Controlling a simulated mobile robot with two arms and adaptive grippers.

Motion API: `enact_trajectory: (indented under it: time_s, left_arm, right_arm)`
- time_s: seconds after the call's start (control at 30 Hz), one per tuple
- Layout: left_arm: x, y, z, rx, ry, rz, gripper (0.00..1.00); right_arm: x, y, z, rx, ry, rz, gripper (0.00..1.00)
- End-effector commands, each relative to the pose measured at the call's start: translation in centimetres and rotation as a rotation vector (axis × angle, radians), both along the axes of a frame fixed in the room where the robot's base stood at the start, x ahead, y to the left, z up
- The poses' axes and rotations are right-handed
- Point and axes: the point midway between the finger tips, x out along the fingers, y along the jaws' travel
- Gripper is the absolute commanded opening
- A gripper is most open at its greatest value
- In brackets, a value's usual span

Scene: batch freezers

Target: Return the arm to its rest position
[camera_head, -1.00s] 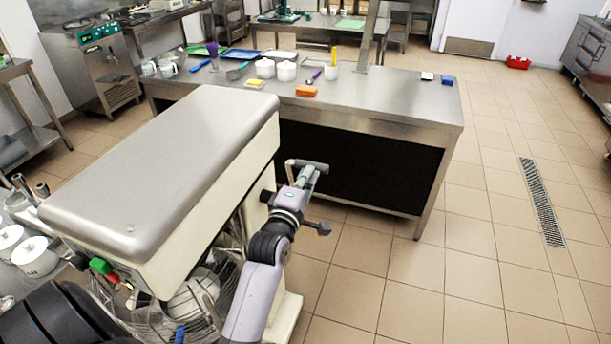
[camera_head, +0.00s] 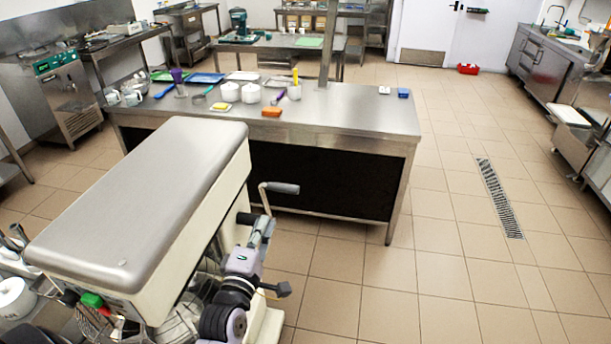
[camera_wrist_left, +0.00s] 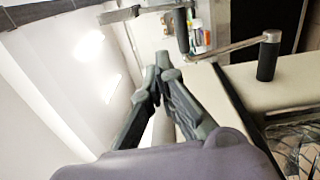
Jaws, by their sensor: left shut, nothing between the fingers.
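My left arm comes up from the bottom of the head view beside the large cream mixer (camera_head: 205,215). My left gripper (camera_head: 264,228) is at the mixer's right side, just below its crank handle (camera_head: 283,188). In the left wrist view my left gripper (camera_wrist_left: 161,72) is shut, with its fingertips together and nothing between them. The crank's dark handle (camera_wrist_left: 267,60) stands to the right of the fingers, apart from them. My right gripper is in neither view.
A steel worktable (camera_head: 350,110) with white pots, an orange sponge (camera_head: 271,112) and utensils stands beyond the mixer. The tiled floor (camera_head: 430,270) to the right is open, with a drain grate (camera_head: 500,198). A metal bowl and wire guard sit close by the arm, under the mixer head.

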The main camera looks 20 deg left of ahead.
Motion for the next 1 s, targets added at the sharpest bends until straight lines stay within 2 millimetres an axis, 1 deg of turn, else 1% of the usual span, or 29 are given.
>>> enact_trajectory:
  time_s: [0.03,0.1,0.2,0.27,0.37,0.47,0.5,0.57,0.6,0.7,0.8,1.0]
  left_arm:
    - [0.0,0.0,0.0,0.0,-0.001,0.0,0.0]
    - [-0.1,0.0,0.0,0.0,-0.001,0.0,0.0]
    - [-0.1,-0.5,-0.3,0.031,0.029,-0.015,0.0]
    - [-0.2,-1.3,-1.0,0.084,0.084,-0.046,0.0]
    - [-1.0,-3.6,-3.1,0.251,0.246,-0.145,0.0]
    - [-3.1,-6.4,-6.2,0.492,0.458,-0.3,0.0]
    - [-4.4,-7.4,-7.6,0.595,0.543,-0.374,0.0]
    - [-6.5,-8.6,-9.3,0.739,0.656,-0.483,0.0]
    - [-7.9,-9.2,-10.3,0.824,0.719,-0.552,0.0]
    - [-11.3,-10.1,-12.1,0.997,0.843,-0.708,0.0]
    - [-14.4,-10.5,-13.3,1.131,0.936,-0.848,0.0]
    - [-20.0,-10.7,-14.5,1.337,1.066,-1.103,0.0]
  right_arm:
    - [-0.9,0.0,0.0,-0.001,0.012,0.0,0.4]
    - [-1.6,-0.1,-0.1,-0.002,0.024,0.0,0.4]
    - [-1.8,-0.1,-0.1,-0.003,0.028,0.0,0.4]
    - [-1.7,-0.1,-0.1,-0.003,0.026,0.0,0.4]
    - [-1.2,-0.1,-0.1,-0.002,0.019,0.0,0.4]
    - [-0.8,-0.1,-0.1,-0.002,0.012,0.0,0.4]
    - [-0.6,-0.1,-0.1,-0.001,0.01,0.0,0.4]
    - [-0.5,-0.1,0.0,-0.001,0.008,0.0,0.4]
    - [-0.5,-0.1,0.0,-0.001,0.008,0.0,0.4]
    - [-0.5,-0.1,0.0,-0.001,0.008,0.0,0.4]
    - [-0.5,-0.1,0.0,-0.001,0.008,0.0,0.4]
    - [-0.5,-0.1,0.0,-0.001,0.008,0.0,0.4]
